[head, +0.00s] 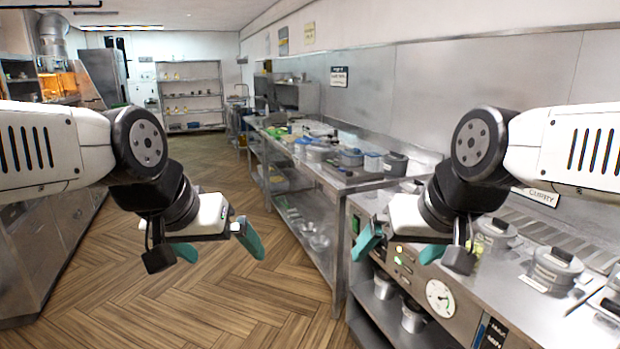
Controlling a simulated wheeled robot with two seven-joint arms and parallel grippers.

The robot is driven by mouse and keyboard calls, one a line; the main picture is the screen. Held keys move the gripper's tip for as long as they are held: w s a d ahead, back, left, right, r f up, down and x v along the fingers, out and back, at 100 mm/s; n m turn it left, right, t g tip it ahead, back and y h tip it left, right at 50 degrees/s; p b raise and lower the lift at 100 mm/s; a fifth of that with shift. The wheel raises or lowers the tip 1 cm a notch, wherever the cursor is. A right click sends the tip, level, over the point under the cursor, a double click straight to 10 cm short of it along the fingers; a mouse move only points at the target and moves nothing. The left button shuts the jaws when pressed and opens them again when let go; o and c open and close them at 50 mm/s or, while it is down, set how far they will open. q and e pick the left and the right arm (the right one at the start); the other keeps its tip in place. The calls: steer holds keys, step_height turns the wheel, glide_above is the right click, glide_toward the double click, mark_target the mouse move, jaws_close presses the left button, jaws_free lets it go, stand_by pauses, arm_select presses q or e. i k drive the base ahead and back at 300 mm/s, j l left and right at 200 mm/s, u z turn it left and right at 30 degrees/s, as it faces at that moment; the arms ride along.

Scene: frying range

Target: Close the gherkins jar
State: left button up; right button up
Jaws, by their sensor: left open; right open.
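I cannot pick out the gherkins jar for certain; the labels on the containers are too small to read. A lidded container (497,232) with a pale label stands on the right-hand counter, just right of my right gripper, with something yellow-green beside it. My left gripper (217,245) is open and empty over the wooden floor. My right gripper (400,247) is open and empty in front of the right-hand counter's front edge. It hides part of that counter.
The right-hand counter (520,310) has a gauge (440,298) on its front and another lidded pot (552,270) on top. A steel table (335,172) beyond holds several tubs. Shelving (190,92) stands at the back. The floor (230,290) between the counters is clear.

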mark_target(479, 242)
steer(key=z, duration=1.25)
